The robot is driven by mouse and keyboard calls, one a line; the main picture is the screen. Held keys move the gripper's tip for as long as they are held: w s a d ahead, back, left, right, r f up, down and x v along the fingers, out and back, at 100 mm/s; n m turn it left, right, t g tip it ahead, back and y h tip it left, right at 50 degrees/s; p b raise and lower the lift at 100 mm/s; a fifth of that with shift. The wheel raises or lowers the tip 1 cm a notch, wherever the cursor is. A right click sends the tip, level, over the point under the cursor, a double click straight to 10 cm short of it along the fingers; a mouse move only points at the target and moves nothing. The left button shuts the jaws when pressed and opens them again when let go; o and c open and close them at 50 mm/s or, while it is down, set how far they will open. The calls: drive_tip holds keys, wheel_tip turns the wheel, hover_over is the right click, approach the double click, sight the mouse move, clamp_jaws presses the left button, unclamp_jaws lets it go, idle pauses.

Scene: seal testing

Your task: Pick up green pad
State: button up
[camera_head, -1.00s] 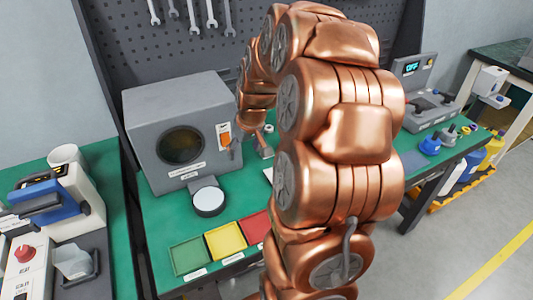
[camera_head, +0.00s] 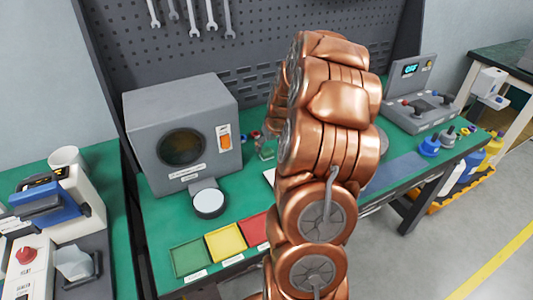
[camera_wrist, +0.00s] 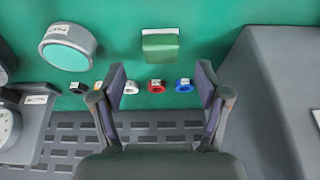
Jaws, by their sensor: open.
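A green block with a white label strip (camera_wrist: 160,46), which looks like the green pad, lies on the green bench top in the wrist view. A round grey-rimmed disc with a green top (camera_wrist: 68,48) lies to its left. My gripper (camera_wrist: 161,72) is open and empty, with its two fingers apart. In the wrist picture the green block shows between and beyond the fingertips, and I see no contact. In the head view my copper arm hides the gripper, and I cannot make out this block there.
Several small rings, including a white (camera_wrist: 131,87), a red (camera_wrist: 156,86) and a blue one (camera_wrist: 183,85), lie near the fingers. A grey housing (camera_wrist: 275,90) stands at right. In the head view, green (camera_head: 190,258) and yellow (camera_head: 225,242) trays line the front edge.

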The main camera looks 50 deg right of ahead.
sight(267, 151)
drive_tip(key=shift+p+x, duration=0.85)
drive_tip(key=shift+x, duration=1.4)
drive_tip(key=shift+c, duration=0.2)
drive_tip(key=c, duration=1.2)
